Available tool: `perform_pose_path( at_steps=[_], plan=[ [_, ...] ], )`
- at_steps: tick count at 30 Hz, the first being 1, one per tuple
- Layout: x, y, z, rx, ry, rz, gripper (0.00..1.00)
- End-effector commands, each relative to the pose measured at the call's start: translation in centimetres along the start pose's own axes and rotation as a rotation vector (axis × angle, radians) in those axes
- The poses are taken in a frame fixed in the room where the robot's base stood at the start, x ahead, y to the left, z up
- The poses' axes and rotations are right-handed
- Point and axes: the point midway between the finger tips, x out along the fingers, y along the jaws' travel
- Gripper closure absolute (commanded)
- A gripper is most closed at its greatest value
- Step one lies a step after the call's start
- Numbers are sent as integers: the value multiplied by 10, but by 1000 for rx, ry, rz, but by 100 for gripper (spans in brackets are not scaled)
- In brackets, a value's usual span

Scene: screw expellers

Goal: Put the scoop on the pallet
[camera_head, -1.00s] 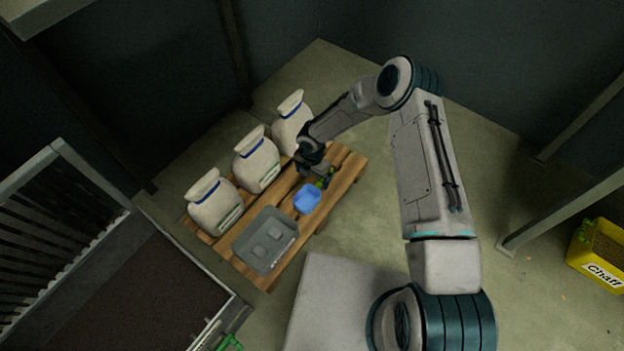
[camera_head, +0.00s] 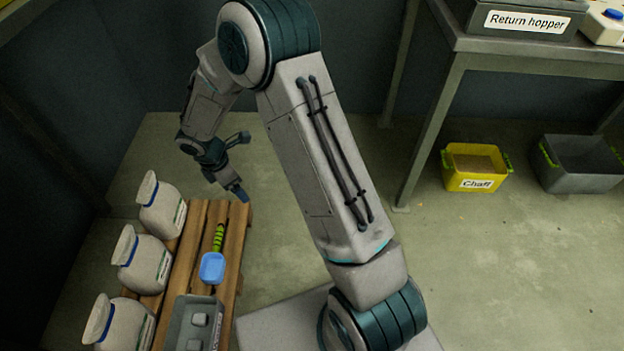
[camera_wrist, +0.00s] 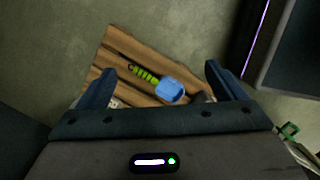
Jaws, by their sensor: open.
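The scoop (camera_head: 212,267) has a blue bowl and a green-and-black handle. It lies on the wooden pallet (camera_head: 236,232), beside the grey tray. It also shows in the wrist view (camera_wrist: 169,90), lying on the pallet slats between and beyond my fingers. My gripper (camera_head: 228,183) is open and empty, raised above the far end of the pallet and apart from the scoop. In the wrist view both blue fingers of my gripper (camera_wrist: 160,88) stand wide apart with nothing between them.
Several white sacks (camera_head: 143,262) stand along the pallet's left side. A grey tray (camera_head: 178,328) with small blocks sits at its near end. A yellow Chaff bin (camera_head: 474,167) and a dark bin (camera_head: 580,163) stand on the floor under a metal table (camera_head: 500,45). Floor between is clear.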

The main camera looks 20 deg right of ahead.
Motion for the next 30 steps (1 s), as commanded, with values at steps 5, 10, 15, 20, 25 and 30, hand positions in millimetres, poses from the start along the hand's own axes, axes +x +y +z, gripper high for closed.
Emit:
perform_pose_path(
  at_steps=[5, 10, 15, 20, 25, 30],
  plan=[
    [-59, -35, 55, 353, -29, -1, 10],
    [-104, -79, 93, 699, -25, -5, 10],
    [-140, -130, 118, 1047, 9, -18, 10],
    [-165, -179, 129, 1368, 72, -43, 10],
    [-181, -220, 130, 1639, 150, -83, 10],
    [-186, -239, 126, 1775, 200, -113, 10]
  ],
)
